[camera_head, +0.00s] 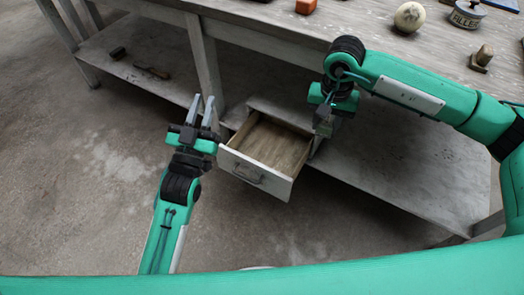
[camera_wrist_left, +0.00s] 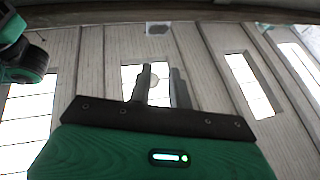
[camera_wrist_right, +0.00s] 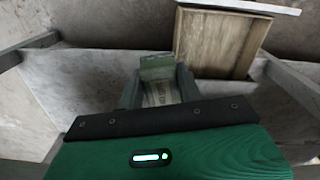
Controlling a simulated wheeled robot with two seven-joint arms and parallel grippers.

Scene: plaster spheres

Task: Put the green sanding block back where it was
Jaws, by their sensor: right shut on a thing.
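The green sanding block (camera_wrist_right: 158,68) is in the jaws of my right gripper, with a green end and a pale, lettered face showing in the right wrist view. In the head view my right gripper (camera_head: 324,128) points down beside the right side of an open drawer (camera_head: 262,176), below the bench top edge. The block is hard to make out there. The drawer also shows at the upper right of the right wrist view (camera_wrist_right: 214,42), and its visible floor is empty. My left gripper (camera_head: 203,100) is open and empty, pointing up at the drawer's left.
The bench top (camera_head: 375,50) holds an orange block (camera_head: 306,6), a plaster sphere (camera_head: 409,16), a labelled tin (camera_head: 467,14) and a small wooden-topped object (camera_head: 482,57). A lower shelf (camera_head: 400,165) runs under it, with a brush (camera_head: 118,53) at left. Open floor lies in front.

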